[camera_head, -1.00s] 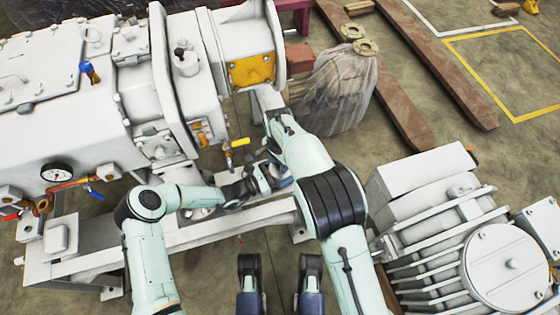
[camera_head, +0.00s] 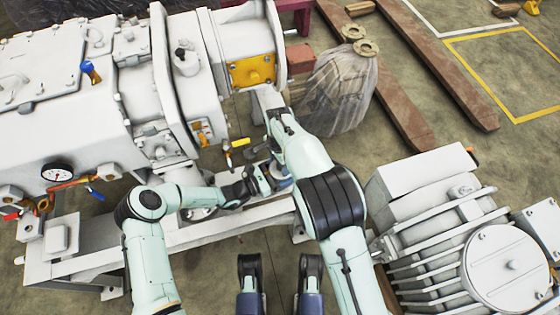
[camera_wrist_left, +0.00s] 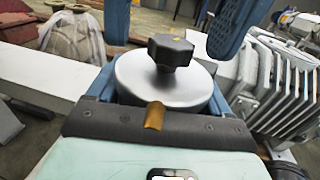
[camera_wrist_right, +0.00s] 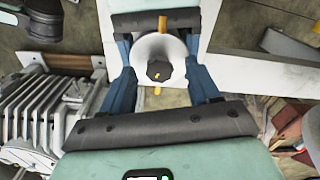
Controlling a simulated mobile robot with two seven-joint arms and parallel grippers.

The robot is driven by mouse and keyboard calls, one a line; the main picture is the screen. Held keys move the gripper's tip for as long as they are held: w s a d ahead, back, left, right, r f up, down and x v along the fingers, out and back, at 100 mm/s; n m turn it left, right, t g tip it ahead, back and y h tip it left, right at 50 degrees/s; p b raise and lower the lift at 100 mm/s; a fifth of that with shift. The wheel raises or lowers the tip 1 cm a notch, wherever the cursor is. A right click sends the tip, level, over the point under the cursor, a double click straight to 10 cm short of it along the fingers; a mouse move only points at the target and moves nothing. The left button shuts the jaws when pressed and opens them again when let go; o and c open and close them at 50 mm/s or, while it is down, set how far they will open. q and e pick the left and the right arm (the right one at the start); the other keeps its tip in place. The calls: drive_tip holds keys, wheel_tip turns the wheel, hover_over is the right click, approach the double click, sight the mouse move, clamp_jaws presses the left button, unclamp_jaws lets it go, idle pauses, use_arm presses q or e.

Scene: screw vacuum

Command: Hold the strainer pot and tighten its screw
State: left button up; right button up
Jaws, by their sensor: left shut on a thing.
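The strainer pot (camera_wrist_left: 165,88) has a round silver body with a black knob-like screw (camera_wrist_left: 171,50) on top. In the left wrist view the pot sits between the fingers of my left gripper, which is shut on it. In the right wrist view the screw (camera_wrist_right: 159,71) shows from above with the pale pot around it. My right gripper (camera_wrist_right: 160,85) is open, its blue fingers on either side of the screw and apart from it. In the head view my left gripper (camera_head: 264,180) is at the pot, and my right arm hides much of the area.
A large white vacuum machine (camera_head: 60,130) fills the left, with valves and a gauge. Its pale base frame (camera_head: 220,228) runs under the pot. A finned grey motor (camera_head: 465,235) stands at the right. A plastic-wrapped object (camera_head: 335,90) and wooden beams (camera_head: 440,65) lie behind.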

use_arm(q)
drive_tip(key=shift+f, duration=0.1)
use_arm(e)
drive_tip(key=shift+s, duration=0.1)
wheel_tip(320, 180, up, 12)
idle(0.5)
drive_tip(key=shift+a, duration=0.1)
